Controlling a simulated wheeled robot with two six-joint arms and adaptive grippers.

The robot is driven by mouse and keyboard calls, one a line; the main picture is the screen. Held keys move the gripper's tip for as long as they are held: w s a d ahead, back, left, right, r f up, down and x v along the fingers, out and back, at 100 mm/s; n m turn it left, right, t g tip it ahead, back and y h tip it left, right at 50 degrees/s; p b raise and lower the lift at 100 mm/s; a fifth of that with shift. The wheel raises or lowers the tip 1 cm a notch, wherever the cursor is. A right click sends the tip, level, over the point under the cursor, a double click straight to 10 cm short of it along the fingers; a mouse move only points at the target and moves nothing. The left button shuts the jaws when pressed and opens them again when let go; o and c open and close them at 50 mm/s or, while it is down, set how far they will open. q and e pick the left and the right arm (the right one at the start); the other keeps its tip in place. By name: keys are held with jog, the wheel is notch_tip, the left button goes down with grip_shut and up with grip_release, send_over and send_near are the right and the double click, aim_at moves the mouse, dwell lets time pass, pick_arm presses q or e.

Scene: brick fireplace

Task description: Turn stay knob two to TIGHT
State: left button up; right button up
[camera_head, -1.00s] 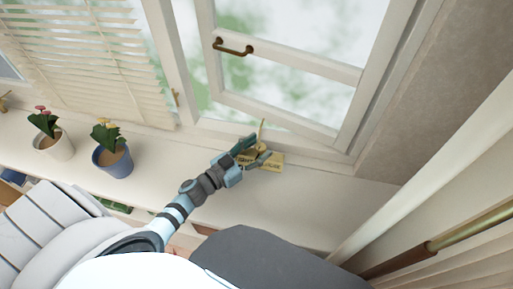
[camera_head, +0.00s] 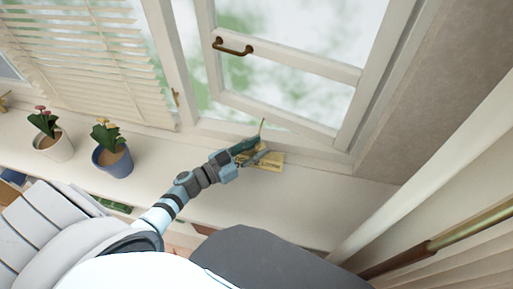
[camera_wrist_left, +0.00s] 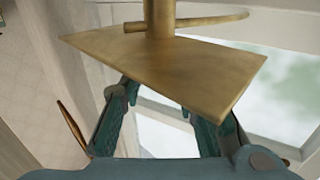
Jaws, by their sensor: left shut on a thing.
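A small yellow plate with dark lettering (camera_head: 270,164) lies on the sill at the foot of the open window; its words are too small to read. My left gripper (camera_head: 256,150) is over this plate, shut on the stay knob, which its fingers mostly hide. A thin brass piece (camera_head: 262,127) sticks up beyond the fingers. In the left wrist view a broad brass plate (camera_wrist_left: 170,72) with a round post (camera_wrist_left: 160,18) and a curved bar (camera_wrist_left: 215,21) fills the upper middle. The fingertips pass behind that plate, so the contact is hidden. My right gripper is not in view.
The open window sash (camera_head: 290,62) with a brass handle (camera_head: 233,48) stands behind the gripper. A blue flower pot (camera_head: 112,163) and a white flower pot (camera_head: 56,148) stand on the sill to the left. The sill right of the plate is clear.

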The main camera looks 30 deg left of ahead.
pick_arm(q)
jog(key=shift+w+a+f+m+g+h+b, duration=0.15)
jog(key=shift+m+g+h+b, duration=0.2)
jog(key=shift+m+g+h, duration=0.45)
jog(key=m+g+h+b, duration=0.3)
jog(key=h+b, duration=0.1)
jog(key=shift+w+a+f+b, duration=0.1)
jog(key=shift+a+b, duration=0.05)
jog(key=shift+b, duration=0.25)
jog(key=shift+r+m+g+h+b, duration=0.2)
jog(key=shift+m+g+h+b, duration=0.4)
jog(key=shift+m+g+b, duration=0.35)
jog(key=o, duration=1.2)
jog(key=shift+c, duration=0.2)
